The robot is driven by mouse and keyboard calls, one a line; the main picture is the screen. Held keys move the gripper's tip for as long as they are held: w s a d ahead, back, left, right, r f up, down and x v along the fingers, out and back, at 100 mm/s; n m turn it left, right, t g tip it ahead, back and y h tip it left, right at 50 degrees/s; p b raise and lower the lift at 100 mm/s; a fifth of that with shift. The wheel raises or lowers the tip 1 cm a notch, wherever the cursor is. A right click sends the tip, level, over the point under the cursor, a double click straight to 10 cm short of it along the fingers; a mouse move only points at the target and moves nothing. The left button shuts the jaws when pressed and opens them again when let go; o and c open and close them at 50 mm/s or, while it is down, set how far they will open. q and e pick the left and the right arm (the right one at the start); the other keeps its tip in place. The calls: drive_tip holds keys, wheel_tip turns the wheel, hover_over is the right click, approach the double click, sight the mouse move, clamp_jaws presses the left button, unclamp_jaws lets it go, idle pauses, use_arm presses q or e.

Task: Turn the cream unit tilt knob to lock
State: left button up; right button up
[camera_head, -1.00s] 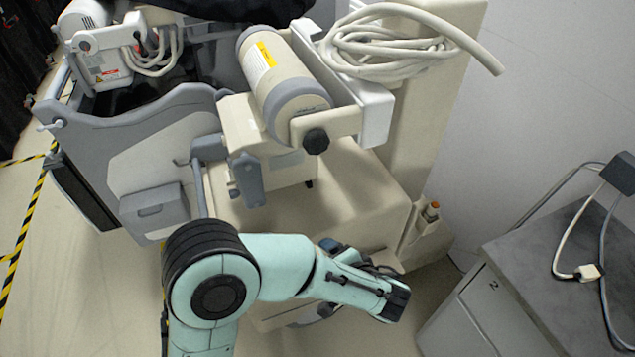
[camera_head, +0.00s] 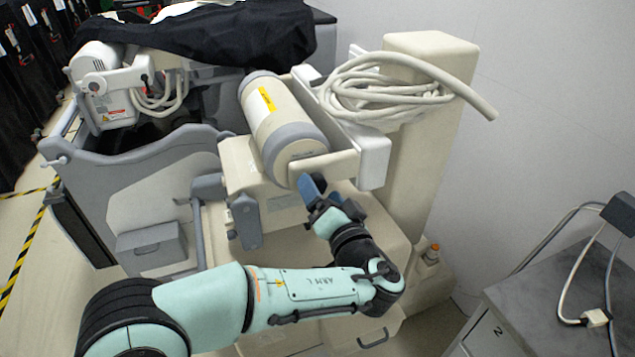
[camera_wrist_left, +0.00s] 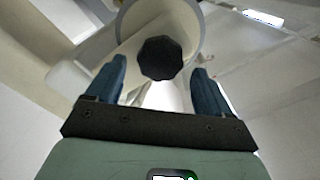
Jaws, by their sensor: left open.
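The cream unit (camera_head: 285,120) is a cylinder with grey bands and a yellow label, held in a cream bracket on the cart. Its tilt knob is a black faceted knob (camera_wrist_left: 161,58), plain in the left wrist view; in the head view my left gripper mostly hides it. My left gripper (camera_head: 312,188) is at the cylinder's lower end. In the left wrist view its two blue fingers (camera_wrist_left: 156,85) are open, one on each side below the knob. The knob sits beyond the fingertips' gap, and I cannot tell whether they touch it. My right gripper is not in view.
A coiled cream hose (camera_head: 385,90) lies right of the cylinder, by a cream column (camera_head: 435,130). A grey lever (camera_head: 246,222) hangs left of my gripper. A grey-topped cabinet (camera_head: 560,290) stands at the lower right. Black cloth (camera_head: 220,35) covers the back.

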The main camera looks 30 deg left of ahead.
use_arm(q)
drive_tip(key=shift+x, duration=1.45)
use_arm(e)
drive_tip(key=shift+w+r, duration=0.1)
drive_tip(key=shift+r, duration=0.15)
use_arm(q)
drive_tip(key=c, duration=1)
drive_tip(key=shift+o, duration=0.2)
